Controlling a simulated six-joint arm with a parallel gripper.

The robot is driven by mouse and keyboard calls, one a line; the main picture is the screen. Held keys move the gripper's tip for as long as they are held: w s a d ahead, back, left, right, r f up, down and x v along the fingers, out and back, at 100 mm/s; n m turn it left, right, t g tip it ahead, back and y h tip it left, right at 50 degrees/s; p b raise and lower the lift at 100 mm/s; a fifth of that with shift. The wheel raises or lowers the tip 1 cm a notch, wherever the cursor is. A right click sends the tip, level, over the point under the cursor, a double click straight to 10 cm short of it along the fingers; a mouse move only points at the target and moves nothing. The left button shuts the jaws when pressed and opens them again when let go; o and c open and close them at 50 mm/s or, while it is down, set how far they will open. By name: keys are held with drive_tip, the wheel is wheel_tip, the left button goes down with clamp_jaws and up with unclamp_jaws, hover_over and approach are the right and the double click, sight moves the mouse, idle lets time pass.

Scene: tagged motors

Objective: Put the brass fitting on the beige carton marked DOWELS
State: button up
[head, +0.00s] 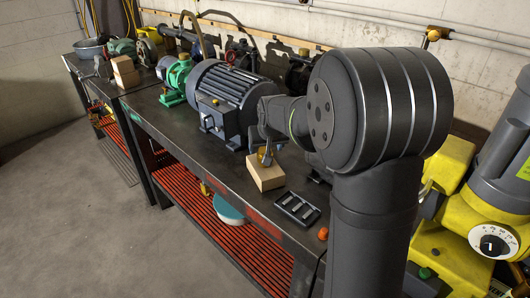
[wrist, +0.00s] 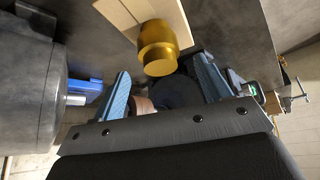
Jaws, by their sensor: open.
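The brass fitting (wrist: 158,45) is a stepped golden cylinder. It appears to stand on a beige carton (wrist: 112,14) in the wrist view. In the head view that carton (head: 265,175) sits near the bench's front edge, with a small bit of brass showing above it. My gripper (wrist: 162,68) is open, its two blue fingers spread on either side of the fitting's near end, with gaps visible. In the head view my gripper (head: 266,157) is just above the carton and partly hides the fitting. No lettering on the carton is legible.
A large dark motor (head: 228,98) with a green pump (head: 175,78) stands left of the carton. A black slotted tray (head: 297,208) and an orange cap (head: 323,233) lie to the right. Bench surface in front of the motor is clear.

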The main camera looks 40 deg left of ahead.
sight(264, 148)
drive_tip(key=v, duration=0.6)
drive_tip(key=shift+s+r, duration=0.15)
drive_tip(key=shift+r, duration=0.1)
drive_tip(key=shift+d, duration=0.1)
drive_tip(key=x, duration=1.2)
drive_tip(key=shift+d, duration=0.1)
drive_tip(key=shift+r, duration=1.35)
